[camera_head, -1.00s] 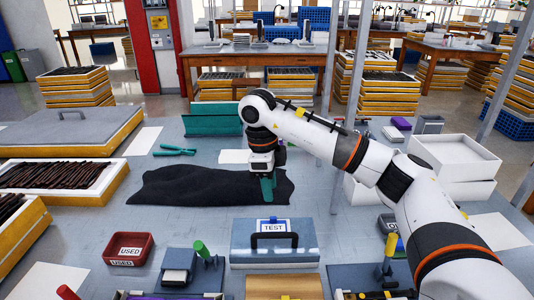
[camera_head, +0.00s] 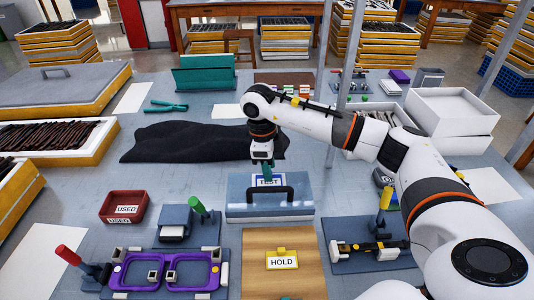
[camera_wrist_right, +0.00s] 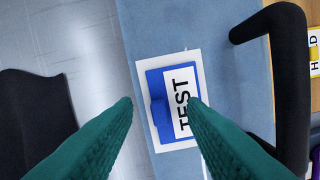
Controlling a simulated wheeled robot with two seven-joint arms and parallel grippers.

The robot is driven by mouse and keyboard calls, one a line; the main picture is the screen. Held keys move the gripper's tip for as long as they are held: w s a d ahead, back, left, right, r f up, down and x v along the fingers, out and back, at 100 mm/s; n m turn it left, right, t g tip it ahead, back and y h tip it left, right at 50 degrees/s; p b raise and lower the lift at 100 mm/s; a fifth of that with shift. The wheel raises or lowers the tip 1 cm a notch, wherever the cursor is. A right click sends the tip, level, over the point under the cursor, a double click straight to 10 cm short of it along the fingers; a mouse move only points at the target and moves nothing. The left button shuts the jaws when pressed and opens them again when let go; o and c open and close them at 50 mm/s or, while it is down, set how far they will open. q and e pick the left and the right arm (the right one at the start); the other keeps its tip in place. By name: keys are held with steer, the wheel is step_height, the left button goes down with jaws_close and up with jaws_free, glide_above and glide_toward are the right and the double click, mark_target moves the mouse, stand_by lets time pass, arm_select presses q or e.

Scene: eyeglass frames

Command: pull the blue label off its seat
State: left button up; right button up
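The blue label (camera_wrist_right: 154,80), with a raised blue tab and a white TEST panel, lies in a white-edged seat (camera_wrist_right: 198,62) on top of a blue-grey case (camera_head: 239,196). In the head view the label (camera_head: 258,182) is partly hidden behind my right gripper (camera_head: 267,175), which points down over it. In the right wrist view my right gripper (camera_wrist_right: 160,104) is open. Its green fingers appear either side of the tab, with nothing between them but the label below. I cannot tell whether they touch it.
A black handle (camera_head: 290,198) arches over the case close to the label. A dark cloth (camera_head: 185,142) lies behind the case. A red USED bin (camera_head: 124,207), purple frames in a fixture (camera_head: 166,271) and a HOLD board (camera_head: 282,239) surround it.

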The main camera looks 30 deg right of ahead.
steer(key=shift+d+f, duration=0.1)
steer(key=shift+f, duration=0.3)
steer(key=shift+c, duration=0.6)
jaws_close()
steer(key=shift+r, duration=0.25)
steer(key=shift+r, duration=2.3)
step_height(320, 180, up, 6)
steer(key=p, duration=0.4)
